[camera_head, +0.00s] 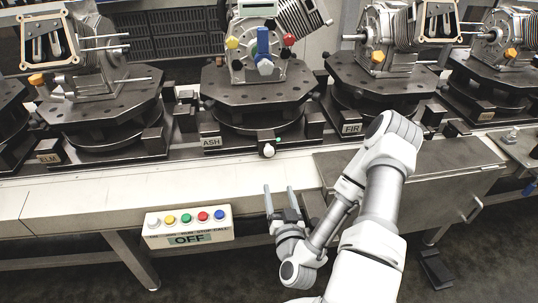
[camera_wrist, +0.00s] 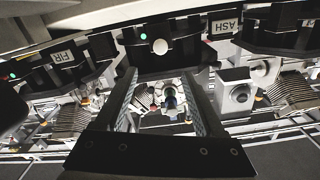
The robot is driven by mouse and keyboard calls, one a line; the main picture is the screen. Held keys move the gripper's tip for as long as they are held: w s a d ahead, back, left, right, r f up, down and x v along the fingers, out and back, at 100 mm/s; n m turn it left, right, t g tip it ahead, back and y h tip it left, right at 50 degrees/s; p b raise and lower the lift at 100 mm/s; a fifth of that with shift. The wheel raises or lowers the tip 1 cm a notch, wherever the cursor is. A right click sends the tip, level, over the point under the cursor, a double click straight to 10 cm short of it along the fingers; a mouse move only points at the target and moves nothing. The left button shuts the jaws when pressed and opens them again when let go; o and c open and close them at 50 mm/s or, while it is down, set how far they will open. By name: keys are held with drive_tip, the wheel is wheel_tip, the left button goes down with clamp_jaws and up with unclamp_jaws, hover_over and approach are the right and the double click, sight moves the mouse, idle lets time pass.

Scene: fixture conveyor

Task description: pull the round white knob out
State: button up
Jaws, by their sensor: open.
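The round white knob (camera_head: 268,150) sits on the front of a small black block on the conveyor's front edge, between the ASH and FIR labels. A small green light shows beside it. The knob also shows in the wrist view (camera_wrist: 160,46), above and between my fingers. My gripper (camera_head: 280,189) is open and empty, with its fingers pointing up in the head view. It is below the knob in that picture and apart from it. In the wrist view my gripper's two fingers (camera_wrist: 162,76) stand wide apart.
A button box (camera_head: 188,227) with several coloured buttons and an OFF label hangs on the front rail, left of my gripper. The ASH turntable (camera_head: 258,92) carries a metal engine-like part behind the knob. A grey cabinet (camera_head: 430,180) stands right, behind my arm.

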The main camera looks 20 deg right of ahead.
drive_tip(key=w, duration=0.1)
drive_tip(key=b, duration=0.8)
approach(269, 154)
drive_tip(key=b+x, duration=0.1)
drive_tip(key=x, duration=1)
drive_tip(key=shift+s, duration=0.1)
clamp_jaws()
idle(0.8)
